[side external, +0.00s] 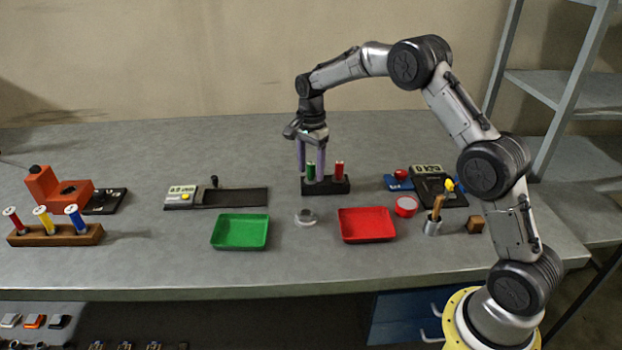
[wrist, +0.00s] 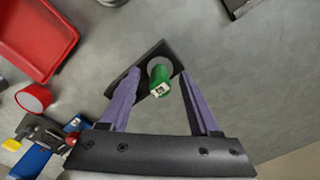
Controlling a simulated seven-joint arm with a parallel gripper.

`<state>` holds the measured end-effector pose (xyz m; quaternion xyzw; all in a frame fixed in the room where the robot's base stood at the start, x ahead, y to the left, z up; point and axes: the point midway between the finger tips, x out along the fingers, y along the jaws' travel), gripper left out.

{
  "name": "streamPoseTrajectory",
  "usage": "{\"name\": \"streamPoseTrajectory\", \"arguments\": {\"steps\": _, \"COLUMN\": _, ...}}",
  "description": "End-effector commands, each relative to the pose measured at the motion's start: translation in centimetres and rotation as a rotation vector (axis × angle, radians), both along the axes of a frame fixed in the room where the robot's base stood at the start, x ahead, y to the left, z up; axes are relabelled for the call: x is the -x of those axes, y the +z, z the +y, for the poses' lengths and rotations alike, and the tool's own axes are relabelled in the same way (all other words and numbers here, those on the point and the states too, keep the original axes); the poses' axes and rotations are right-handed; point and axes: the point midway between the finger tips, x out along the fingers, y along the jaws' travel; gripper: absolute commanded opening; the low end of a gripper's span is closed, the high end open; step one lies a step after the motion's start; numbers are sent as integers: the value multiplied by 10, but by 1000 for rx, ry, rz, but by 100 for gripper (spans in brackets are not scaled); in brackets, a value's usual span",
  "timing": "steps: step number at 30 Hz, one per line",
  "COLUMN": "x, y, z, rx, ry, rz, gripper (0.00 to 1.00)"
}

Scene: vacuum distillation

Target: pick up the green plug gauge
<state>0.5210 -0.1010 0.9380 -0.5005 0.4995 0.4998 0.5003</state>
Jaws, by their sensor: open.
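The green plug gauge (side external: 311,172) stands upright in a black holder (side external: 326,187) beside a red plug gauge (side external: 339,170). In the wrist view the green plug gauge (wrist: 160,82) shows its labelled end, with part of the black holder (wrist: 146,55) under it. My gripper (side external: 312,168) points down with its purple fingers on either side of the green gauge. In the wrist view my gripper (wrist: 160,75) is open, with a gap between each finger and the gauge. The red gauge cannot be made out in the wrist view.
A green tray (side external: 240,232), a metal ring (side external: 306,217) and a red tray (side external: 367,225) lie in front of the holder. A flat black device (side external: 235,197) is to the left.

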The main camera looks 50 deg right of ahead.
Motion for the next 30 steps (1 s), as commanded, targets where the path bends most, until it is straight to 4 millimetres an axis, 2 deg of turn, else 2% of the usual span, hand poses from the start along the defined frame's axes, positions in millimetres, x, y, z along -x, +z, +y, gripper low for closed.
{"name": "streamPoseTrajectory", "arguments": {"steps": 2, "x": 0, "y": 0, "z": 0, "rx": 0, "ry": 0, "rz": 0, "gripper": 63}}
{"name": "streamPoseTrajectory", "arguments": {"steps": 12, "x": 0, "y": 1, "z": 0, "rx": 0, "ry": 0, "rz": 0, "gripper": 2}}
{"name": "streamPoseTrajectory", "arguments": {"steps": 25, "x": 0, "y": 2, "z": 0, "rx": 0, "ry": 0, "rz": -1, "gripper": 0}}
{"name": "streamPoseTrajectory", "arguments": {"steps": 30, "x": 0, "y": 8, "z": 0, "rx": 0, "ry": 0, "rz": -2, "gripper": 0}}
